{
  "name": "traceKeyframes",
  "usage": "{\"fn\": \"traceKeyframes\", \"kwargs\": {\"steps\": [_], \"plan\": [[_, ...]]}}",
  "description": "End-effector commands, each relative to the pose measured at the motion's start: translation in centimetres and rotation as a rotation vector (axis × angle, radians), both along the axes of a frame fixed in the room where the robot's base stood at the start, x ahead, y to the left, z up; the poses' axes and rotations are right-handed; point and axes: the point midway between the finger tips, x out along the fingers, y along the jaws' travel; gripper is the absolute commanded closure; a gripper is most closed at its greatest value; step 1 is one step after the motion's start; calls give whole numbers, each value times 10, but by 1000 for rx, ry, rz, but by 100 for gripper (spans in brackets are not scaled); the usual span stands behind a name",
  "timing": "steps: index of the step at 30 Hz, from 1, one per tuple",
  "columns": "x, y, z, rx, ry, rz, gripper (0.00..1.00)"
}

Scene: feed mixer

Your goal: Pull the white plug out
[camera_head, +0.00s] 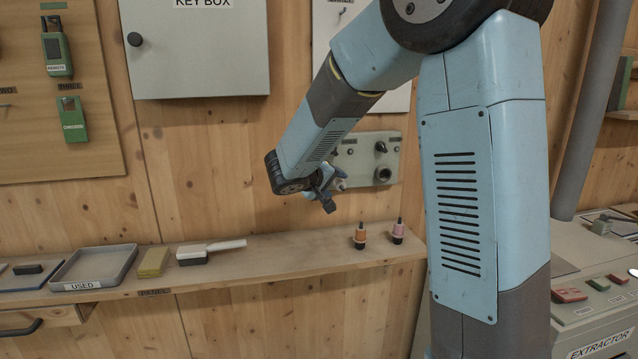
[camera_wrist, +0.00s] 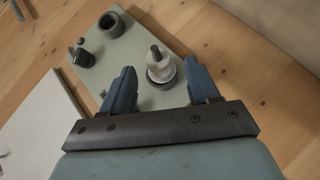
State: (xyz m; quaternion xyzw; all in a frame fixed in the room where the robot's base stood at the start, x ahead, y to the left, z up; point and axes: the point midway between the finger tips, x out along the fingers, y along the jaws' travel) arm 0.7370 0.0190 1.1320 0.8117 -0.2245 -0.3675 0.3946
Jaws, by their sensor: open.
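The white plug (camera_wrist: 159,66) has a dark stem and sits in a dark round socket on the grey panel (camera_wrist: 125,58) in the wrist view. My gripper (camera_wrist: 160,70) is open, with one blue finger on each side of the plug. Gaps show between the fingers and the plug. In the head view my gripper (camera_head: 326,192) is in front of the left part of the panel (camera_head: 362,152). There the plug is mostly hidden behind it.
The panel also bears an empty dark round socket (camera_wrist: 110,21) and a black knob (camera_wrist: 84,56). Below, the wooden shelf (camera_head: 300,250) holds an orange plug (camera_head: 360,237), a pink plug (camera_head: 397,231), a brush (camera_head: 208,251) and a tray marked USED (camera_head: 95,268). A key box (camera_head: 197,50) hangs above left.

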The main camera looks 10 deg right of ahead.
Motion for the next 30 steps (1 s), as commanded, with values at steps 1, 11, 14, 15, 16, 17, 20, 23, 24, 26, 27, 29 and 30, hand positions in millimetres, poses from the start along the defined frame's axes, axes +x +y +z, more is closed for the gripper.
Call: {"fn": "traceKeyframes", "kwargs": {"steps": [1, 11, 14, 15, 16, 17, 20, 23, 24, 26, 27, 29, 30], "plan": [[4, -5, -4, -1, 1, -3, 40], [18, -19, -12, 0, 0, 0, 40], [19, -19, -12, 0, 0, 0, 40], [19, -19, -12, 0, -1, 1, 40], [19, -19, -12, 0, 0, 0, 40], [19, -19, -12, 0, 0, 0, 40], [18, -19, -12, 0, 0, 0, 44], [18, -19, -12, 0, 0, 0, 53], [18, -19, -12, 0, 0, 0, 57], [18, -19, -12, 0, 0, 0, 63], [18, -19, -12, 0, 0, 0, 67], [18, -19, -12, 0, 0, 0, 72], [18, -19, -12, 0, 0, 0, 76]]}}
